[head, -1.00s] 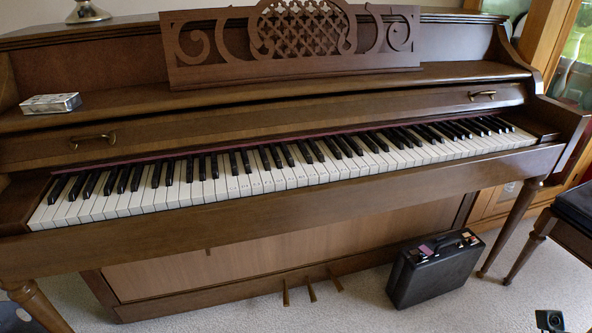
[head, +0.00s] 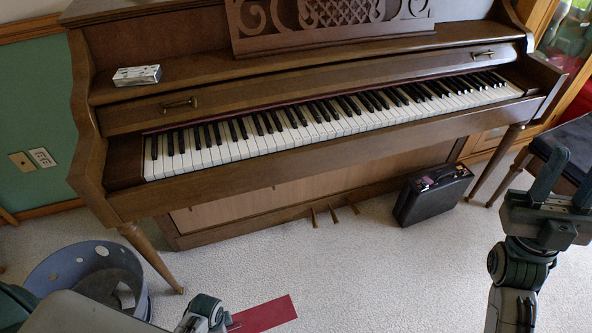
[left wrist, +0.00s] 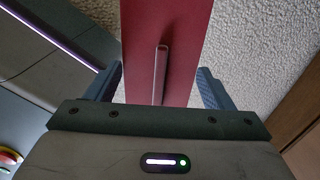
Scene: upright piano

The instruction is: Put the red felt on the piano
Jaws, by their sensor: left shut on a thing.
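The red felt (head: 265,313) is a flat strip low in the head view, above the carpet; it also fills the middle of the left wrist view (left wrist: 184,35), with a narrow raised bar along it. My left gripper (left wrist: 160,80) is shut on the felt, a finger at each side. In the head view only part of my left arm shows, at the bottom beside the felt. The brown upright piano (head: 300,160) stands behind, its keys uncovered. My right gripper (head: 567,170) is open and empty at the right, in front of the dark bench seat.
A black case (head: 432,193) stands on the carpet by the piano's right end. A grey round bin (head: 62,270) stands at lower left. A small metallic box (head: 137,76) sits on the piano's left top ledge. A bench (head: 566,150) is at the right. Carpet before the pedals is clear.

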